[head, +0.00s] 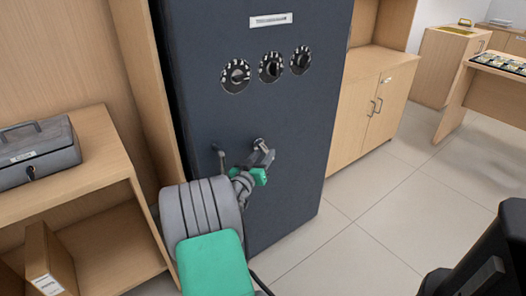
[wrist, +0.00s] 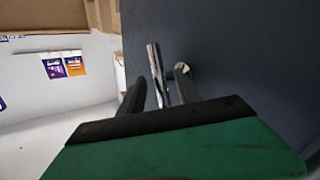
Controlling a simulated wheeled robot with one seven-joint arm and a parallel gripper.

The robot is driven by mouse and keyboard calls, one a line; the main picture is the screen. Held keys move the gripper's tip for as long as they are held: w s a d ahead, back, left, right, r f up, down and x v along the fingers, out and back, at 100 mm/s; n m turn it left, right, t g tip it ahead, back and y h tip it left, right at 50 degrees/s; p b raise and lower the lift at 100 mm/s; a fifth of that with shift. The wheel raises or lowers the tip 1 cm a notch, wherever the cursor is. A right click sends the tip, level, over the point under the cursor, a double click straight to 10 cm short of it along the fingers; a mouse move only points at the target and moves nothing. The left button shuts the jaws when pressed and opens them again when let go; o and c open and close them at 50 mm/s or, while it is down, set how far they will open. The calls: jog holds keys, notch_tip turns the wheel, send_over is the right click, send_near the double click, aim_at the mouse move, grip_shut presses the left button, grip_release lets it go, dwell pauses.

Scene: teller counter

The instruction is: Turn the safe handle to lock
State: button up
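The dark blue-grey safe (head: 290,120) stands upright in the middle of the head view, with three round dials above its handle. The metal safe handle (head: 221,160) shows on the door front, partly hidden by my gripper and arm. My gripper (head: 265,160) is at the right part of the handle. In the wrist view, a shiny handle bar (wrist: 157,70) stands between the two dark fingers of my gripper (wrist: 158,82). The fingers are apart, with visible space beside the bar, so they look open around it. Contact with the bar cannot be told.
A wooden shelf (head: 100,130) with a grey cash box (head: 38,150) and a binder (head: 50,262) stands close at left. A wooden cabinet (head: 365,105) adjoins the safe at right. Tiled floor (head: 390,210) is free at right; a black object (head: 490,250) stands at lower right.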

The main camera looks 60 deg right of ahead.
aim_at(267, 151)
jog(key=shift+d, duration=1.6)
jog(key=shift+c, duration=0.4)
grip_shut()
